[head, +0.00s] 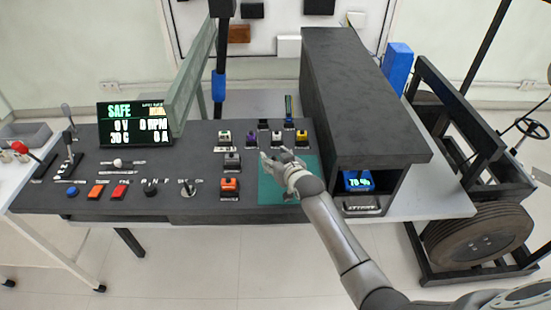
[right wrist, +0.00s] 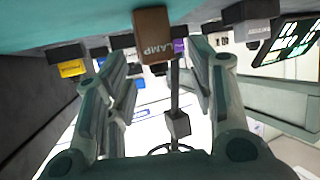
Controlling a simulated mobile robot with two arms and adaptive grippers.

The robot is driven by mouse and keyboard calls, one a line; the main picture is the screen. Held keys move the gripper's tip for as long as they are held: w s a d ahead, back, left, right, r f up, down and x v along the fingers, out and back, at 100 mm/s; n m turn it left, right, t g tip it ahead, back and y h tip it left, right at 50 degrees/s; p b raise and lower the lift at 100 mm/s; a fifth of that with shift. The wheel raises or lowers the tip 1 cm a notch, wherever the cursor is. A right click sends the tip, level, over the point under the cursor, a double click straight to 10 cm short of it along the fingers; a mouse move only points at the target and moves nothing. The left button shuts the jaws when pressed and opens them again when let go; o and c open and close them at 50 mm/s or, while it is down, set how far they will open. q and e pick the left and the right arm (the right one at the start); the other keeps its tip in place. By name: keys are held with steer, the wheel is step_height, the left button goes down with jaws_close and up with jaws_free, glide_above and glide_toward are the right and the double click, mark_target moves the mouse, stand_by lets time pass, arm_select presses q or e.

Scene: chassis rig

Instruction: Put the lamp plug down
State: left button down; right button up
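The brown lamp plug (right wrist: 153,35), marked LAMP, shows in the right wrist view against the teal mat (right wrist: 60,22), which appears at the top because that view is upside down. It looks to be resting on the mat. My right gripper (head: 272,155) is low over the mat's far left part in the head view. In the right wrist view its two fingers (right wrist: 156,75) stand apart with the plug in the gap beyond their tips, and no finger visibly presses on it. I cannot make out the plug in the head view. My left gripper is not in view.
Several small coloured sockets (head: 277,138) stand behind the mat, and an orange one (head: 230,184) stands to its left. A dark housing (head: 365,100) with a lit display (head: 358,181) blocks the right side. A SAFE screen (head: 135,124) stands at the left.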

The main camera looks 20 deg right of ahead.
steer(key=shift+r, duration=0.2)
steer(key=v, duration=1.2)
stand_by(0.4)
